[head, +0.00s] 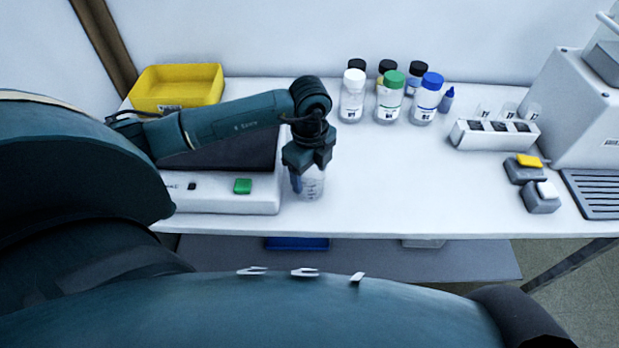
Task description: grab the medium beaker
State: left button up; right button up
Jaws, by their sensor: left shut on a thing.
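My left gripper (308,170) points down at the near part of the white bench, just right of a white device. It is shut on a clear beaker (313,186) with graduation marks on its side. The beaker is upright, and its upper part is hidden by the gripper. I cannot tell whether its base touches the bench. My right gripper is out of view.
The white device (225,203) with a green button stands close left of the beaker. A yellow bin (178,85) is behind it. Several capped bottles (390,98) stand at the back. A vial rack (493,137) and a large machine (585,120) are at right. The middle bench is clear.

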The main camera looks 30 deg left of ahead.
pick_arm(q)
jog(key=shift+c, duration=1.1)
